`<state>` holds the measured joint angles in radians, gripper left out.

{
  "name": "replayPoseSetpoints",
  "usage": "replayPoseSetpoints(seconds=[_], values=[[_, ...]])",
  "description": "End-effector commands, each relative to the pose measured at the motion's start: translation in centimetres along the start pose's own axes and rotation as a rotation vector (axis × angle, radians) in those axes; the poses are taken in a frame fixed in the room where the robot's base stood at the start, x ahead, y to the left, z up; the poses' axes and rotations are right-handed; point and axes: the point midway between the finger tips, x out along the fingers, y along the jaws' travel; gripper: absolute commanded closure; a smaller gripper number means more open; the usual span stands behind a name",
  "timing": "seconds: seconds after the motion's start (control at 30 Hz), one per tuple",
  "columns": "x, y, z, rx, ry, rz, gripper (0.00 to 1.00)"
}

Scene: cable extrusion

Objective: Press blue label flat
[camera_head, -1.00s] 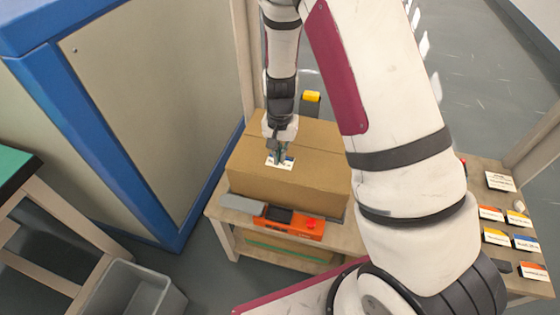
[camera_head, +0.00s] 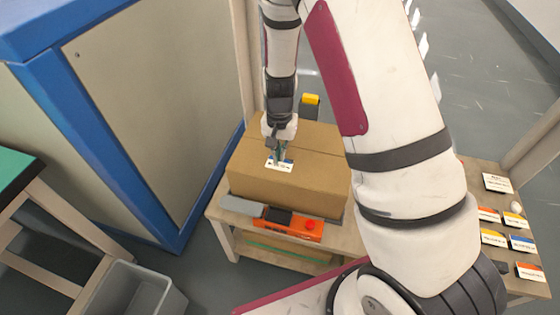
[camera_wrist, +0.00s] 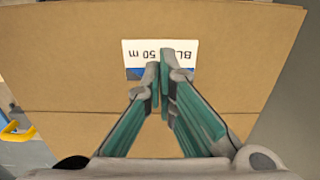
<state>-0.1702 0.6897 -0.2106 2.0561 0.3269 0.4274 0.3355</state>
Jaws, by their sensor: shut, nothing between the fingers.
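The blue label (camera_wrist: 140,54) lies on top of the cardboard box (camera_wrist: 60,88), white with the text "BL… 50 m" and a blue strip along one edge, upside down in the wrist view. It also shows in the head view (camera_head: 287,165) on the box (camera_head: 310,185). My gripper (camera_wrist: 160,68) is shut and empty, with its fingertips over the label's blue-strip edge, covering part of the print. In the head view my gripper (camera_head: 277,162) points down at the label. I cannot tell for certain whether the tips touch it.
The box sits on a wooden table with an orange device (camera_head: 290,224) in front of it. Several label cards, one of them blue (camera_head: 522,243), lie on the right part. A blue-framed cabinet (camera_head: 140,120) stands left; a grey bin (camera_head: 133,290) is on the floor.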

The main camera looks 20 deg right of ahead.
Motion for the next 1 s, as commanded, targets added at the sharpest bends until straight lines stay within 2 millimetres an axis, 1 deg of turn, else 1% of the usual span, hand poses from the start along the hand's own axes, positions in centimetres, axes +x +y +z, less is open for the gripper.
replayPoseSetpoints(seconds=[0.03,0.5,0.6,1.0], values=[[-1.0,0.0,0.0,0.0,0.002,-0.001,1.0],[-6.0,0.0,0.1,0.0,0.001,-0.001,1.0],[-6.3,0.0,0.0,0.0,0.001,-0.001,1.0],[-6.2,0.0,0.0,0.0,0.0,0.0,1.0]])
